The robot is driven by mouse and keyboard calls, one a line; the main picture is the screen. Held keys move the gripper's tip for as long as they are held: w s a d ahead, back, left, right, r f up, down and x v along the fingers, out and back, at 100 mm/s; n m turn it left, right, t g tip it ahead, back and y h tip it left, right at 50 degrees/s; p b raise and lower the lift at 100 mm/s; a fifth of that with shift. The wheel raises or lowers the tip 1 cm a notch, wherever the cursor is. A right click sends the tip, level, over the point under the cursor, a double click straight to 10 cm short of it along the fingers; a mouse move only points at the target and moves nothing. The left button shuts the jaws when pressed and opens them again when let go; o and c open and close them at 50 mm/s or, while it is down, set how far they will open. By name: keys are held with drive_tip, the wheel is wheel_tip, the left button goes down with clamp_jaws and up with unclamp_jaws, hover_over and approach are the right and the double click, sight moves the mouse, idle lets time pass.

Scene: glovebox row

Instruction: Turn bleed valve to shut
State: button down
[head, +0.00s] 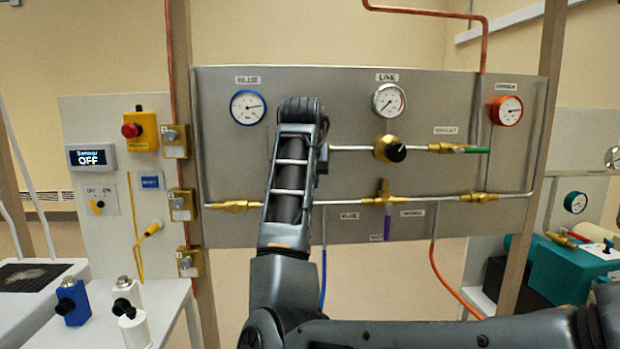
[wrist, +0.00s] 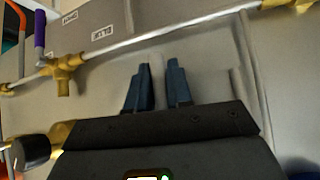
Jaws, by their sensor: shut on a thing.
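My gripper (wrist: 159,82) has its two dark blue fingers closed around a pale grey upright bar (wrist: 157,72) in front of the metal panel. The bar looks like a handle, but its valve body is hidden, so I cannot tell its angle. In the head view my arm covers the gripper and this part of the panel (head: 240,165). A purple-handled valve (head: 387,222) sits on the lower pipe, its handle pointing down. A green-handled valve (head: 475,150) sits on the upper pipe, its handle along the pipe. The small labels are too blurred to name the bleed valve surely.
The panel carries a blue-rimmed gauge (head: 248,107), a line gauge (head: 389,100) and an orange gauge (head: 507,110). A black regulator knob (head: 396,152) sticks out right of my arm. The lower pipe (wrist: 150,40) runs close to my fingers. A blue hose (head: 323,280) hangs below.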

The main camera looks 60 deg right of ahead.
drive_tip(key=c, duration=1.1)
unclamp_jaws()
drive_tip(key=shift+b+v, duration=0.5)
drive_tip(key=shift+v, duration=3.4)
drive_tip(key=shift+f, duration=0.1)
